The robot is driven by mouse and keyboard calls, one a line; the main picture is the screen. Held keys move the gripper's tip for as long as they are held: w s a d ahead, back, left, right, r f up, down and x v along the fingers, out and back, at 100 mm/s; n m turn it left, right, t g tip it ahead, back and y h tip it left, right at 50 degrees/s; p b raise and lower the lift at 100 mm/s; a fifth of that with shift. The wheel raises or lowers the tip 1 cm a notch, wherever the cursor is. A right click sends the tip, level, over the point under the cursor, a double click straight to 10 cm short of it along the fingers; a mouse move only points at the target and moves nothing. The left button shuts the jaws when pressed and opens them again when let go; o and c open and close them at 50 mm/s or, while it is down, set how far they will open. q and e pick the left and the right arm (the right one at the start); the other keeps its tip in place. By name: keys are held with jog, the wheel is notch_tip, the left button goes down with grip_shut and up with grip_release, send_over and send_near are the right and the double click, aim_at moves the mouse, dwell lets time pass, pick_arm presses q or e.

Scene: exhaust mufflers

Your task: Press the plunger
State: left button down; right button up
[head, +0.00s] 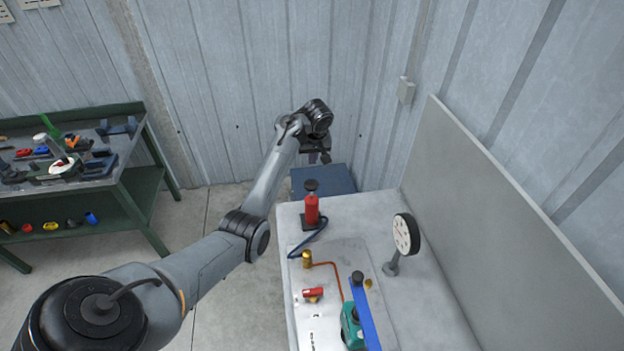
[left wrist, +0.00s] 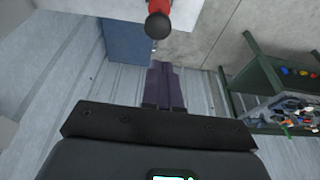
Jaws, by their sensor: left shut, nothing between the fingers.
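The red pump (head: 311,208) stands upright at the far left end of the grey workbench, with a black plunger knob (head: 311,185) on top. My left gripper (head: 325,158) is behind and above the knob, apart from it. In the left wrist view the shut, empty left fingers (left wrist: 162,68) point towards the top of the picture. The black knob (left wrist: 158,26) shows just beyond the fingertips there, with part of the red body (left wrist: 160,5) at the top edge. My right gripper is in neither view.
A round gauge (head: 404,234) stands to the right of the pump. A blue hose (head: 308,241), a brass fitting (head: 307,259) and a teal part (head: 351,328) are nearer on the bench. A blue box (head: 339,180) is behind it. A green shelf table (head: 120,185) stands at left.

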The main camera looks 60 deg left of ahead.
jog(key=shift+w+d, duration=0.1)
pick_arm(q)
jog(key=shift+w+a+r, duration=0.1)
jog(key=shift+w+r, duration=0.05)
jog(key=shift+r, duration=0.2)
jog(key=shift+f, duration=0.1)
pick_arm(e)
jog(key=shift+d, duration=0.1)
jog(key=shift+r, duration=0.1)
pick_arm(q)
send_over(311, 183)
jog(key=f, duration=0.7)
jog(key=d+f, duration=0.1)
jog(key=f, duration=0.3)
jog(key=shift+f, duration=1.15)
